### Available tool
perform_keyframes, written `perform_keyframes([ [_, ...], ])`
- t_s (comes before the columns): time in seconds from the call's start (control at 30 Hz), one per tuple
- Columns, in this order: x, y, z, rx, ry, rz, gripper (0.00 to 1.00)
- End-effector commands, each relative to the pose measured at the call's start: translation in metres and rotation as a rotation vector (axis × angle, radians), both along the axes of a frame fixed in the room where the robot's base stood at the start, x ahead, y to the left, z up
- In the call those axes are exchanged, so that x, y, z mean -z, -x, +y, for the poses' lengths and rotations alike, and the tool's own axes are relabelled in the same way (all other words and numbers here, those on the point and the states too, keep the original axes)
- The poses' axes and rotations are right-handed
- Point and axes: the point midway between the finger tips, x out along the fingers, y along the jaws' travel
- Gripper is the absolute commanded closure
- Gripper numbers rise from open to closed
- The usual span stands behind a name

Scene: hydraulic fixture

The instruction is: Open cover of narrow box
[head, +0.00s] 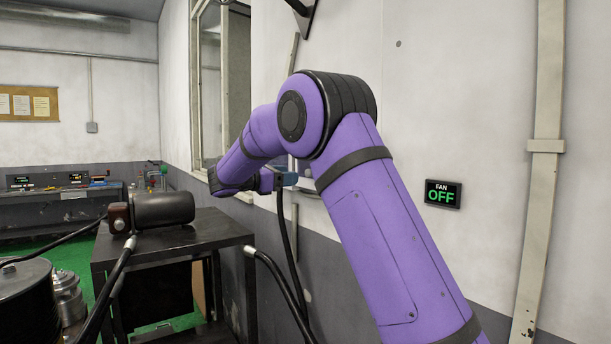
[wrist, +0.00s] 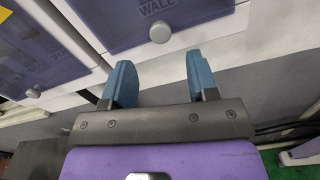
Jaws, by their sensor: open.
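In the wrist view, my gripper (wrist: 160,82) is open, its two blue fingers apart with nothing between them. Just beyond the fingertips is a white-framed box with a bluish-purple cover (wrist: 115,22). The cover is marked "WALL" and has a round pale knob (wrist: 160,32) at its lower edge, between and beyond the fingertips. A second similar cover (wrist: 30,50), with its own knob (wrist: 33,92), is at the left. Both covers look shut. I cannot tell which box is the narrow one. In the head view, my purple arm hides most of the boxes.
In the head view, a black table (head: 180,243) with a dark cylindrical unit (head: 165,210) and hoses stands left of my arm. A fan sign (head: 443,194) reading "OFF" is on the wall at right. A window (head: 209,85) is behind. Dark cables show at right in the wrist view.

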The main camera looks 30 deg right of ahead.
Motion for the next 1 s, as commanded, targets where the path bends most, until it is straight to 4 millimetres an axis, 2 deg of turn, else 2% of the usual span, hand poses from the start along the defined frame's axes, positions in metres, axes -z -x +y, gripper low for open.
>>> perform_keyframes([
  [0.03,0.0,0.0,-0.011,0.004,0.0,0.0,0.46],
  [0.2,0.0,-0.001,-0.04,0.003,-0.002,0.0,0.46],
  [0.4,0.0,-0.002,-0.062,0.001,-0.001,-0.001,0.46],
  [0.8,0.0,-0.002,-0.069,0.0,-0.002,-0.001,0.46],
  [0.83,0.0,-0.002,-0.069,0.0,-0.002,-0.001,0.49],
  [1.0,0.0,-0.002,-0.069,0.0,-0.002,-0.001,0.88],
])
